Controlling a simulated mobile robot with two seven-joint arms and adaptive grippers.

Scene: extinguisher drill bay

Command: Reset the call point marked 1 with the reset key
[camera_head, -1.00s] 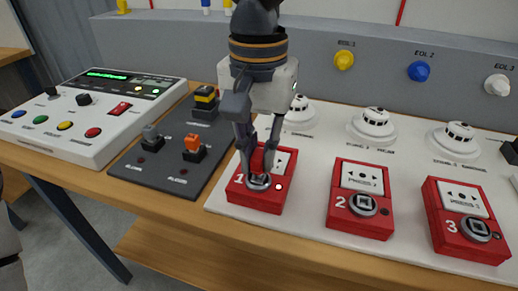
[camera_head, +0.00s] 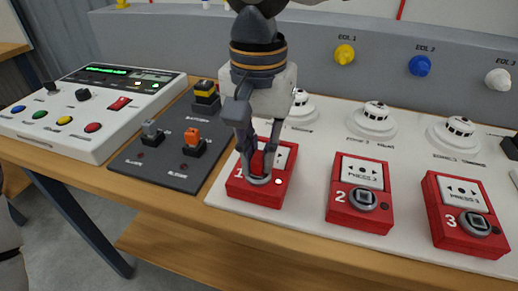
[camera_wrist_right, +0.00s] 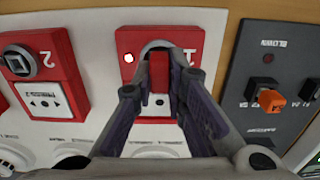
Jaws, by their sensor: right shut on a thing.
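Call point 1 (camera_head: 240,188) is a red box with a white front plate and a round grey lock, on the white panel; it also shows in the wrist view (camera_wrist_right: 125,40). A small white light (camera_head: 278,182) shows on its face. My right gripper (camera_head: 258,168) is directly over the lock, shut on the red reset key (camera_wrist_right: 159,68). The key stands between the fingers, its lower end at the lock. The fingers partly hide key and lock, so I cannot tell how deep it sits. My left gripper is not in view.
Call point 2 (camera_head: 345,215) and call point 3 (camera_head: 450,235) stand to the right. Round white detectors (camera_head: 373,118) sit behind them. A dark switch panel (camera_head: 150,175) and a white control console (camera_head: 75,140) are to the left.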

